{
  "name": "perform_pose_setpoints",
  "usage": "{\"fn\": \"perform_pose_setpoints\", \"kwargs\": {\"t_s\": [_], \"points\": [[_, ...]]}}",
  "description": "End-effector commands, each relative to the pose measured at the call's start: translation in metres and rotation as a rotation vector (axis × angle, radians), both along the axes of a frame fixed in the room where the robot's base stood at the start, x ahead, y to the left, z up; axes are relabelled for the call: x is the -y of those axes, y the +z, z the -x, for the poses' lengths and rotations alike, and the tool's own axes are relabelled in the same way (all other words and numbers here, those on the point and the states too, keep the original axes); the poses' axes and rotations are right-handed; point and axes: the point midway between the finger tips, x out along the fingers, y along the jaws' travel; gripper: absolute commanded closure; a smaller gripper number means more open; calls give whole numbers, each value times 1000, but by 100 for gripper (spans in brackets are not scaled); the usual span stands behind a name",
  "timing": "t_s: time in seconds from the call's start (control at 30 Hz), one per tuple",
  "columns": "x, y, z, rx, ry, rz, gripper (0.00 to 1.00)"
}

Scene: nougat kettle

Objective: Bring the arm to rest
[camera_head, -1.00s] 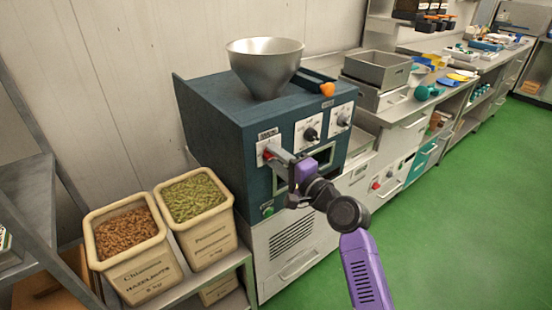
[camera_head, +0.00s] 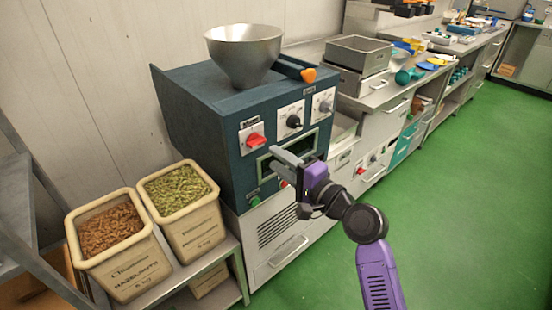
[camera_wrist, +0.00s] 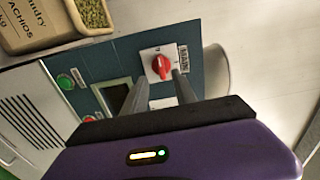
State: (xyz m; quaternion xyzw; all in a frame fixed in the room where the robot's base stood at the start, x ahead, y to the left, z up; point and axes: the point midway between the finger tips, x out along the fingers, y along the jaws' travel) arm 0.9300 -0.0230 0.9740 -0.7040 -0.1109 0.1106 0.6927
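My gripper (camera_head: 281,154) hangs in front of the teal machine (camera_head: 200,118), with its two grey fingers apart and nothing seen between them. In the wrist view the fingers (camera_wrist: 160,78) also stand apart, pointing at the machine's front panel. The red knob (camera_head: 256,140) on the left of that panel is fully visible, just left of and above the fingertips in the head view. In the wrist view the red knob (camera_wrist: 160,65) shows beyond the fingertips, and a gap seems to lie between. My purple wrist partly covers the machine's lower front.
Bins of hazelnuts (camera_head: 122,265) and pistachios (camera_head: 195,235) stand at the lower left. Counters run to the back right. The green floor (camera_head: 460,190) on the right is clear.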

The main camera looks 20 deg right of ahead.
Motion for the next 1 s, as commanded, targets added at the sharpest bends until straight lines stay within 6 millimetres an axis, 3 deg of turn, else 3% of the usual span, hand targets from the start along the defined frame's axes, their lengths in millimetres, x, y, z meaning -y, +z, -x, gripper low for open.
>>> {"fn": "perform_pose_setpoints", "kwargs": {"t_s": [0.37,0.47,0.57,0.7,0.87,1.0], "points": [[0,1,-1,8,-3,14,66],[11,8,-3,55,-49,82,66],[30,28,1,143,-150,226,66],[45,17,31,190,-270,431,66],[50,-3,74,203,-354,627,66],[48,-24,123,201,-404,814,66]]}}
